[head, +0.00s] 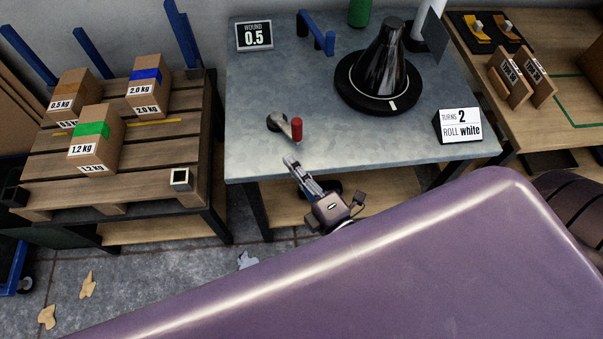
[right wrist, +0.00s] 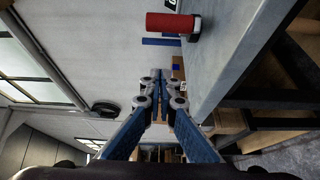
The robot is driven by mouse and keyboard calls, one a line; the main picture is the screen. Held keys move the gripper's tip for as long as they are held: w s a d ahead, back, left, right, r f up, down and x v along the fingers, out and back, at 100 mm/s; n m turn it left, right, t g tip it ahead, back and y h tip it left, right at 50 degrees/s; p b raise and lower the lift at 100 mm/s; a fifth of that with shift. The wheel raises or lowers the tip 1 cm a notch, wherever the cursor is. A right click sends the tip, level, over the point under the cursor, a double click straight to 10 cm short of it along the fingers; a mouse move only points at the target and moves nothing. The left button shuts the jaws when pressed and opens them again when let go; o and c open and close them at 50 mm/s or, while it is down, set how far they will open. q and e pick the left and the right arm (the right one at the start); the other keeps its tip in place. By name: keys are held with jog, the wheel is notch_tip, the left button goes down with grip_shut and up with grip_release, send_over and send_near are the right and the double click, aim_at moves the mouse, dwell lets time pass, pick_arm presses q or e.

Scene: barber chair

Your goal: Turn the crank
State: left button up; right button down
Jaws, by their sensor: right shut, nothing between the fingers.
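The crank (head: 285,125) is on the grey table near its front edge, a short metal arm from a dark hub with an upright red handle (head: 297,130). The red handle also shows in the right wrist view (right wrist: 168,23), at the top, beyond and to the side of my fingertips. My right gripper (head: 290,163) is at the table's front edge, just short of the crank and apart from it. Its fingers are shut and empty, as the right wrist view (right wrist: 157,82) shows too. My left gripper is not in view.
On the grey table (head: 250,90) stand a display (head: 254,36) reading "WOUND 0.5", a black cone on a round base (head: 388,65) with a white mark, a blue bracket (head: 316,34) and a card (head: 458,125) reading "TURNS 2 ROLL white". Weighted boxes (head: 97,140) sit on a pallet at left.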

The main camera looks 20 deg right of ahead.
aim_at(295, 142)
jog(key=w, duration=0.3)
jog(key=shift+w+a, duration=0.35)
jog(key=w+d, duration=0.1)
jog(key=d, duration=0.1)
jog(key=shift+w+d, duration=0.3)
jog(key=shift+w, duration=0.1)
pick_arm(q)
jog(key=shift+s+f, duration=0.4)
pick_arm(e)
jog(key=shift+w+d, duration=0.2)
jog(key=shift+d, duration=0.3)
